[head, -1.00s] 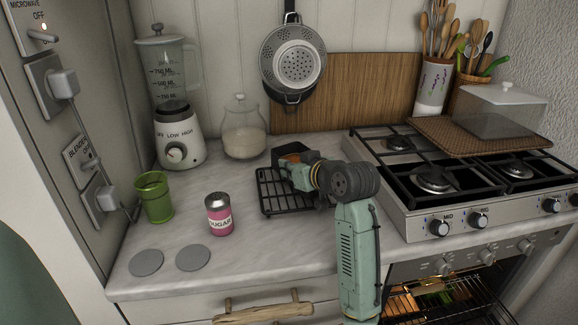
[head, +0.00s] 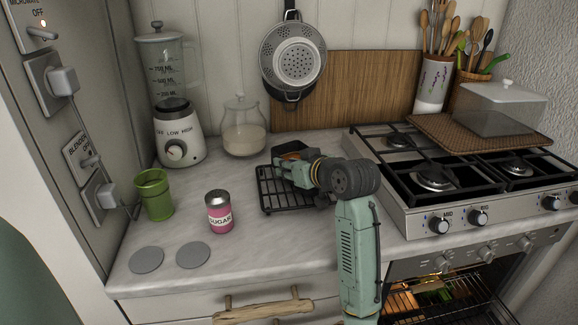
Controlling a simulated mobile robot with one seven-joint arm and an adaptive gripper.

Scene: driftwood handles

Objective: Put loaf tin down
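The dark loaf tin (head: 303,148) is at the back of the black wire rack (head: 268,197) on the counter, with something orange-brown showing in it. My gripper (head: 279,168) is at the tin's near side, low over the rack, reaching in from the right. My own wrist and gripper body hide much of the tin's near side and the right part of the rack. I cannot tell whether the tin's base touches the rack. The fingertips are too small and too covered to show whether they are closed on the tin's rim.
A pink sugar tin (head: 219,213), a green cup (head: 154,196) and two grey discs (head: 193,255) stand left of the rack. A glass jar (head: 243,128) and a blender (head: 177,130) are behind. The gas hob (head: 437,178) is close on the right. Counter in front of the rack is clear.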

